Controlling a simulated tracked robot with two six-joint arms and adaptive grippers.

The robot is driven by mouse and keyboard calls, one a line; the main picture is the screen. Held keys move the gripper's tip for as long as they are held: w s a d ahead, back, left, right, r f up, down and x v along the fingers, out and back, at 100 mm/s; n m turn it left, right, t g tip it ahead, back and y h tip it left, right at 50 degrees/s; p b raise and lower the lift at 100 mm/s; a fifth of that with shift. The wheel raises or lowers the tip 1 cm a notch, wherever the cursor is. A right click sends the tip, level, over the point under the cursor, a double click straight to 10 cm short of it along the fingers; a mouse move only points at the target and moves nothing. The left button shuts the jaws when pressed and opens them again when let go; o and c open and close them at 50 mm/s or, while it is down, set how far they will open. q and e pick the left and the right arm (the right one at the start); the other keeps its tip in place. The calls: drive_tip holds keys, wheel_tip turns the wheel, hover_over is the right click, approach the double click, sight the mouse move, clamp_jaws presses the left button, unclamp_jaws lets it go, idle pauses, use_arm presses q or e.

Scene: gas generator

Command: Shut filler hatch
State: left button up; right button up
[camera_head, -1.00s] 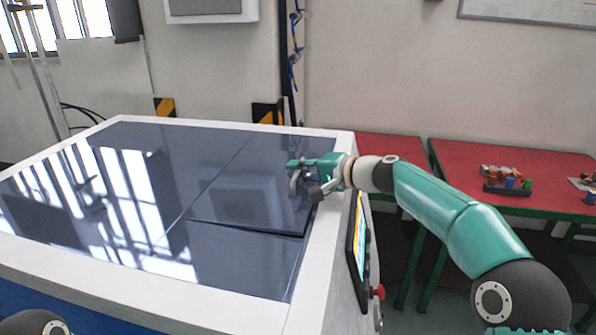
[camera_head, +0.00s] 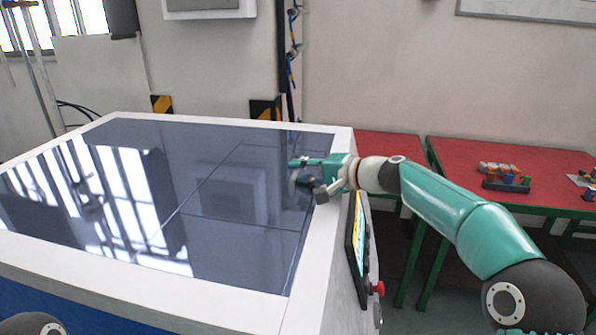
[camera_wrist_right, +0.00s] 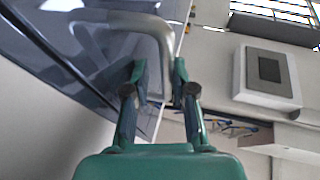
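The filler hatch (camera_head: 235,206) is a dark glossy panel in the right part of the generator's top. It lies down, looking level with the surface around it, with only thin seams showing. Its silver bent handle (camera_wrist_right: 122,19) crosses the upper part of the right wrist view. My right gripper (camera_head: 297,170) is at the hatch's right edge. My left gripper is out of view.
The generator's pale rim (camera_head: 318,240) surrounds the dark top. A screen panel (camera_head: 357,240) and a red button (camera_head: 378,289) are on its right side. Red tables (camera_head: 515,160) with small coloured parts (camera_head: 507,180) stand at the right. A wall box (camera_wrist_right: 267,75) shows in the wrist view.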

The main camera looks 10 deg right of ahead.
drive_tip(key=v, duration=1.1)
drive_tip(key=shift+w, duration=0.1)
